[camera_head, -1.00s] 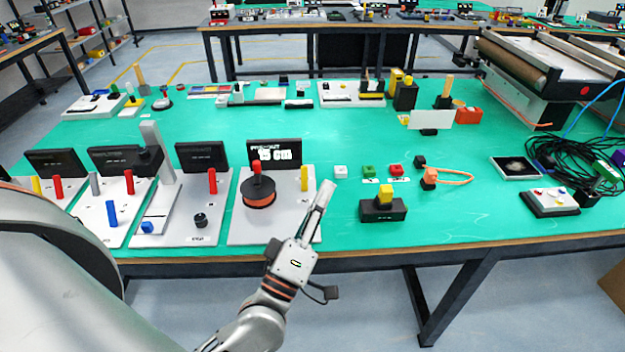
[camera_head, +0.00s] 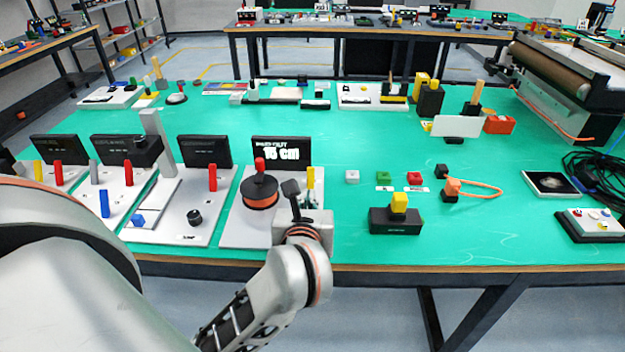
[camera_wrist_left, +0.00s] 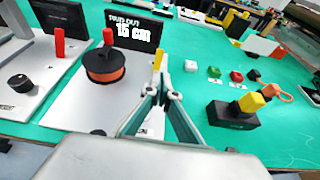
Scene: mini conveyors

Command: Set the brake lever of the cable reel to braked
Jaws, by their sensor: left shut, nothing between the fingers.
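The cable reel (camera_head: 260,192) is a black and orange spool with a red knob on a light grey board, under a black display reading "PAID OUT 15 cm". A yellow lever (camera_head: 310,177) stands about upright on the board's right side; I take it to be the brake lever. It also shows in the left wrist view (camera_wrist_left: 158,60). My left gripper (camera_head: 309,198) is shut and empty, low over the board's right part. In the left wrist view its fingertips (camera_wrist_left: 166,86) are just in front of the lever; contact is unclear, and they hide the lever's base. My right gripper is not in view.
Left of the reel, a board carries a black knob (camera_head: 194,217) and a red lever (camera_head: 212,178). To the right are a black block with a yellow top (camera_head: 395,220) and small white, green and red blocks. Green tabletop between is free.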

